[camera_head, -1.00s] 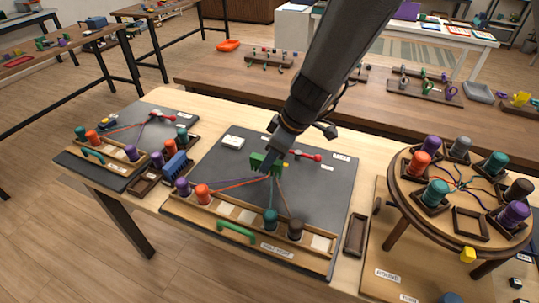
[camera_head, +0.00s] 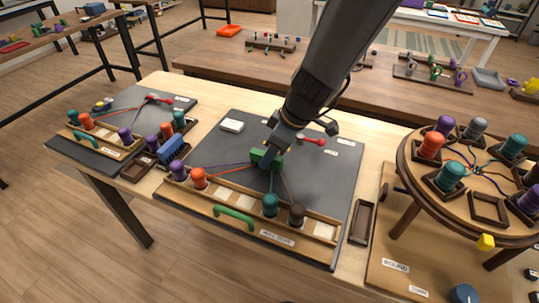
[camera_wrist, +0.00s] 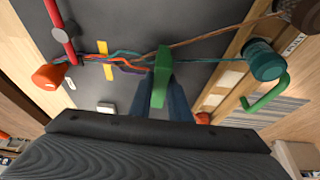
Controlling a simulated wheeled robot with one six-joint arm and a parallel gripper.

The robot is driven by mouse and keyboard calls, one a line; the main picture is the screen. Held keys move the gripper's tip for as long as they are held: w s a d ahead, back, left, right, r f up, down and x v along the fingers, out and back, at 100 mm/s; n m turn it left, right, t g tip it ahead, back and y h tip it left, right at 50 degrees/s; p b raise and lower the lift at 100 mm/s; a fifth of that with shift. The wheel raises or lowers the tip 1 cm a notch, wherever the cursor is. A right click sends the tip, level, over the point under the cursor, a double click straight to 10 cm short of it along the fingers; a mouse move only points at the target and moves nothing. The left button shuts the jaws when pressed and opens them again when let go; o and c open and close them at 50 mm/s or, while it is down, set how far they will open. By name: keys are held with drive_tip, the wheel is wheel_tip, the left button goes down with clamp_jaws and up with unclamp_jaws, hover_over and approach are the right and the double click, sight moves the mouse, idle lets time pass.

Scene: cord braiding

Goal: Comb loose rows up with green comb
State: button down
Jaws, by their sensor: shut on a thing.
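My gripper (camera_head: 272,148) is shut on the green comb (camera_head: 265,158), low over the middle of the dark braiding board (camera_head: 325,185). In the wrist view the comb (camera_wrist: 160,76) stands across the cords, at the end of a short braid (camera_wrist: 118,59) where they fan out. I cannot tell whether its teeth are between the cords. The red clamp (camera_head: 312,141) lies at the braid's far end. The purple bobbin (camera_head: 178,170), orange bobbin (camera_head: 198,178), teal bobbin (camera_head: 270,205) and brown bobbin (camera_head: 296,215) stand in the front rack. My fingers hide part of the cords.
A green handle (camera_head: 233,217) is on the rack's front. A smaller braiding board (camera_head: 110,118) lies to the left. A round stand with several bobbins (camera_head: 452,185) is at the right. A white block (camera_head: 232,126) sits on the main board's back left.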

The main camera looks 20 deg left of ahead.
drive_tip(key=shift+w, duration=0.15)
idle(0.3)
drive_tip(key=shift+w+d+b, duration=0.2)
drive_tip(key=shift+w+b, duration=0.15)
drive_tip(key=shift+w, duration=1.5)
drive_tip(key=shift+w, duration=0.1)
wheel_tip(320, 180, up, 9)
drive_tip(key=s+p, duration=0.1)
drive_tip(key=p, duration=0.3)
idle(0.4)
drive_tip(key=w+d+r+m+t+h+p, duration=0.1)
drive_tip(key=w+d+m, duration=0.4)
drive_tip(key=d, duration=0.7)
drive_tip(key=w+d+r+m+t+h+p, duration=0.1)
drive_tip(key=w+d+r+m+p, duration=0.3)
drive_tip(key=w+d, duration=0.5)
drive_tip(key=w+d+r+m+t+h+p, duration=0.2)
drive_tip(key=w+d+m, duration=0.6)
drive_tip(key=d, duration=0.7)
drive_tip(key=shift+d+r+h, duration=0.15)
drive_tip(key=shift+r+h, duration=0.15)
drive_tip(key=shift+r, duration=0.55)
